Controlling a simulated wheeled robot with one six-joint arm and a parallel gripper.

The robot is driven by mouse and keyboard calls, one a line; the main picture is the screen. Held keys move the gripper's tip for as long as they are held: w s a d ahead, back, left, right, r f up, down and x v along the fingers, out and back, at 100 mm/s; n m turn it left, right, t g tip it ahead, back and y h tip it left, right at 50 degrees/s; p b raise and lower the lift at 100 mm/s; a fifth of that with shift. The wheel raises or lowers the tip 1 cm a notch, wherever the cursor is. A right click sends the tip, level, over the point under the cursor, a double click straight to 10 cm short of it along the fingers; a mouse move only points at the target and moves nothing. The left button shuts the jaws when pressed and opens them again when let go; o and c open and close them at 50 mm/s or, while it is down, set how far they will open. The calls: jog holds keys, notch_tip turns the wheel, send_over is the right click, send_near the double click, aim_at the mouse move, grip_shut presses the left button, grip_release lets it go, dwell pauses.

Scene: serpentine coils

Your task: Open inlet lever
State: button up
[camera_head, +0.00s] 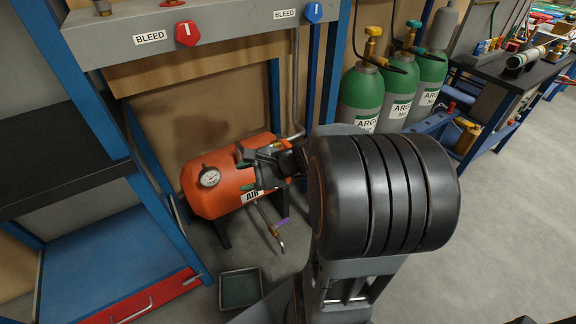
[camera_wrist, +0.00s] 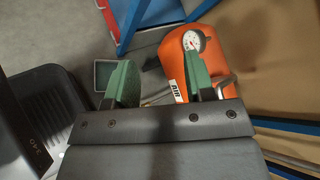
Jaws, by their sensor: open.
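No lever is labelled "inlet" in view. A small purple lever (camera_head: 283,222) sits on a thin brass-coloured pipe (camera_head: 266,219) below the orange air tank (camera_head: 205,195). The tank carries a round gauge (camera_head: 209,177) and an "AIR" label; the gauge also shows in the wrist view (camera_wrist: 193,40). My gripper (camera_head: 245,180) is in front of the tank in the head view, its green-padded fingers apart. In the wrist view my gripper (camera_wrist: 162,82) is open, with nothing seen held between the fingers. The purple lever is not clearly seen there.
A grey panel (camera_head: 110,35) above carries a red knob (camera_head: 187,33) and a blue knob (camera_head: 314,12), both labelled "BLEED". A dark tray (camera_head: 240,288) lies on the floor. Blue frame posts (camera_head: 70,75) stand left. Green argon cylinders (camera_head: 361,98) stand behind my arm. Floor at right is clear.

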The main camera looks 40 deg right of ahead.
jog(key=w+d+f+m+t+h+b, duration=0.2)
jog(key=w+d+f+m+t+b, duration=0.1)
jog(key=d+f+m+t+b, duration=0.45)
jog(key=m+t+h+b, duration=0.3)
jog(key=m+h, duration=0.5)
jog(key=m, duration=0.3)
send_near(283, 140)
jog(key=shift+n+g, duration=0.25)
jog(key=w, duration=0.2)
jog(key=w+b, duration=0.1)
jog(key=w, duration=0.1)
jog(key=w+b, duration=0.1)
jog(key=w, duration=0.2)
jog(key=shift+w+d, duration=0.1)
jog(key=shift+d, duration=0.15)
jog(key=shift+c, duration=0.3)
grip_shut()
